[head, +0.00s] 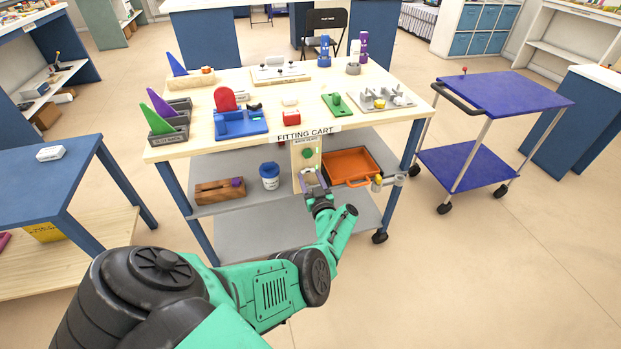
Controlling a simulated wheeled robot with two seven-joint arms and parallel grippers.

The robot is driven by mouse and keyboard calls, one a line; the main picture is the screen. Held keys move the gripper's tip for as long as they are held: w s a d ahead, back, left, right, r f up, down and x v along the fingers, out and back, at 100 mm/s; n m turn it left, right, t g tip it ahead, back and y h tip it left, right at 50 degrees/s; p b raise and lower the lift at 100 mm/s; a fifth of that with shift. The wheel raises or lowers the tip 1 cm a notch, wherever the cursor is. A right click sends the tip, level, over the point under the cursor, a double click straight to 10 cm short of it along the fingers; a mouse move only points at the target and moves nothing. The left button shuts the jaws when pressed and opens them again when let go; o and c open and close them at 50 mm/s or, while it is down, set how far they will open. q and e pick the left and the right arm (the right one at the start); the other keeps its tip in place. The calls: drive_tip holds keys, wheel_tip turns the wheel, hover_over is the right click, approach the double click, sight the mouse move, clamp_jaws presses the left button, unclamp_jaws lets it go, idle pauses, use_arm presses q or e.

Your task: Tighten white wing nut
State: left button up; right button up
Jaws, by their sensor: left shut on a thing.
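A wooden board (306,146) hangs at the front edge of the fitting cart, under the cart's sign. It carries a small label at its top and a green part (307,154) below that. My left gripper (311,179) is at the lower end of this board, with its fingers pointing toward it. It is shut on a small pale thing that fits the white wing nut; the fingers mostly hide it, so its shape and turn are hard to tell. My right gripper is out of view.
The fitting cart's top (290,108) holds colored blocks, fixtures and boards. On its shelf stand an orange tray (350,164), a blue jar (269,176) and a wooden box (219,191). A blue trolley (509,93) is at right, a blue table (48,180) at left.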

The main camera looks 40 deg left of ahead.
use_arm(q)
drive_tip(key=shift+f+m, duration=0.1)
drive_tip(key=shift+m, duration=0.3)
drive_tip(key=o, duration=1.4)
